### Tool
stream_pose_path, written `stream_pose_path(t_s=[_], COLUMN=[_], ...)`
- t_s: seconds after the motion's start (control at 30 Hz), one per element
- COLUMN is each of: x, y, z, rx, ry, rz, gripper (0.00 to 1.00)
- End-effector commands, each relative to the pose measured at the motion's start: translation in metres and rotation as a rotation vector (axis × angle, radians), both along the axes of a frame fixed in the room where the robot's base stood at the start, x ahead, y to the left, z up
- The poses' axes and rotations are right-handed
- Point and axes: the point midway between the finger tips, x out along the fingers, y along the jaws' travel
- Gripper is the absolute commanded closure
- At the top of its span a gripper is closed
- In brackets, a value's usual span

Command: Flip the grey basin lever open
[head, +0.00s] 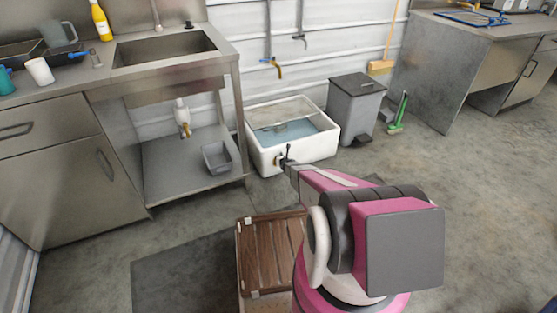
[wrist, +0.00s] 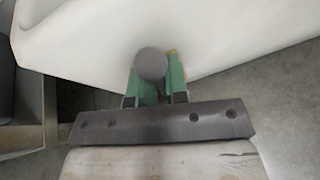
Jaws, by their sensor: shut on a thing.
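The white basin (head: 318,156) stands on the floor and holds bluish water. The grey lever (head: 288,150) is on its front wall and appears as a small dark upright piece in the head view. In the wrist view the lever's round grey end (wrist: 150,64) sits between the green fingers. My gripper (head: 281,161) is at the basin's front, and in the wrist view (wrist: 154,86) its fingers are shut on the lever. The basin's white wall (wrist: 225,45) fills the upper wrist view. The lever's base is hidden behind its end and the fingers.
A grey pedal bin (head: 354,105) stands right of the basin, with a green brush (head: 398,115) beside it. The steel sink bench (head: 238,110) is close on the left. A slatted wooden platform (head: 268,252) lies in front. Floor at right is clear.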

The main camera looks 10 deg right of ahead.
Motion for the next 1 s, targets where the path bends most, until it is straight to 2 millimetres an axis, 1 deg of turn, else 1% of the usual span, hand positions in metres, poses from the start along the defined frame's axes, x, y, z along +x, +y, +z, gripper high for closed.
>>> stream_pose_path(t_s=[0.23, 0.27, 0.3, 0.33, 0.6, 0.73, 0.87, 1.0], x=[-0.001, -0.001, -0.001, -0.001, 0.0, -0.004, -0.015, -0.035], y=[0.001, 0.001, 0.001, 0.001, 0.001, 0.0, -0.001, -0.003], z=[-0.001, -0.001, -0.001, -0.001, 0.0, 0.002, 0.007, 0.017], rx=[-0.005, -0.005, -0.005, -0.005, -0.002, -0.001, -0.001, -0.002], ry=[0.001, 0.001, 0.001, 0.001, 0.0, 0.0, 0.0, 0.0], rz=[0.005, 0.005, 0.005, 0.005, 0.002, 0.002, 0.002, 0.002], gripper=[1.0, 0.79, 0.66, 0.6, 0.6, 0.6, 0.6, 0.6])
